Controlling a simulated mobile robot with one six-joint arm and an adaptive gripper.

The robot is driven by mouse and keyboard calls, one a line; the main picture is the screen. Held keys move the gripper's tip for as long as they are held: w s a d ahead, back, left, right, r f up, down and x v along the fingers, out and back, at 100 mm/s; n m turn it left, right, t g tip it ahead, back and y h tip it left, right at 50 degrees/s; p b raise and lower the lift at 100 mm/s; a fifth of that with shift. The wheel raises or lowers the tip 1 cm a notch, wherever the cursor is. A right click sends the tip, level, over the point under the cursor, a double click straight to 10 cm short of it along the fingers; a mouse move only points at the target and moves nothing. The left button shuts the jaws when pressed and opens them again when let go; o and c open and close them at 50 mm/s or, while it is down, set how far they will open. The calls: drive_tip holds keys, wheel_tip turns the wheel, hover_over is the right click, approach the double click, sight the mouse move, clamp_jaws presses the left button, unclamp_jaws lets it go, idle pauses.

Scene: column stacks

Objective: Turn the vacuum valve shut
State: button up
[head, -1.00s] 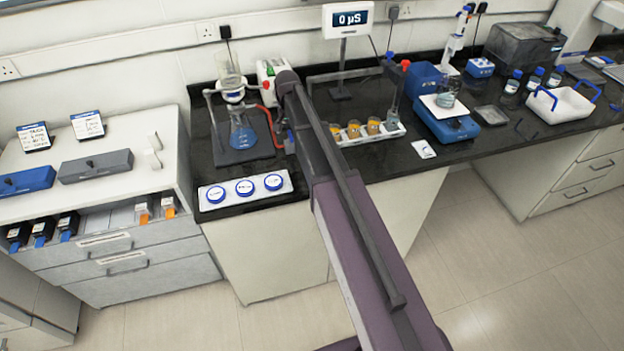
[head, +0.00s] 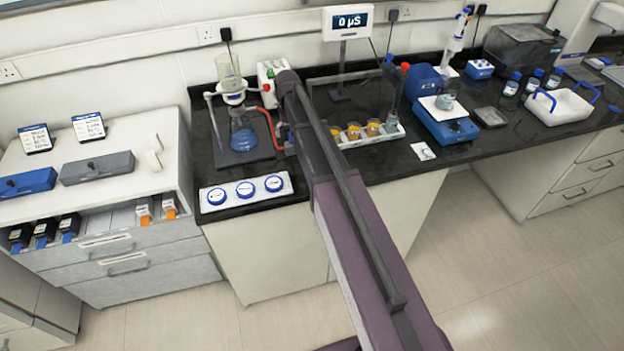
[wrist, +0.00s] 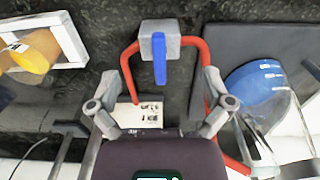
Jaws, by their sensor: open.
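The vacuum valve is a grey block (wrist: 160,40) with a blue lever handle (wrist: 159,60), in the upper middle of the wrist view. Red hose (wrist: 205,60) runs from both sides of the block. The lever points down the picture, across the line of the hose at the block. My gripper (wrist: 160,82) is open and empty, with one finger to each side of the lever's lower end and clear gaps between. In the head view my arm hides the gripper and most of the valve area; red hose (head: 269,126) shows left of the arm.
A filter flask with blue liquid (head: 243,137) stands close to the left of my arm on a dark base, with a glass funnel (head: 229,68) above. A white rack (head: 362,140) holding orange-filled cups is just right. A panel with three blue-rimmed discs (head: 212,205) lies in front.

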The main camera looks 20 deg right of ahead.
sight(291, 137)
drive_tip(key=shift+r+p, duration=6.1)
drive_tip(key=shift+r, duration=0.4)
drive_tip(key=s+f+b, duration=0.4)
drive_tip(key=s, duration=0.9)
drive_tip(key=s+f+b, duration=0.5)
drive_tip(key=s, duration=0.8)
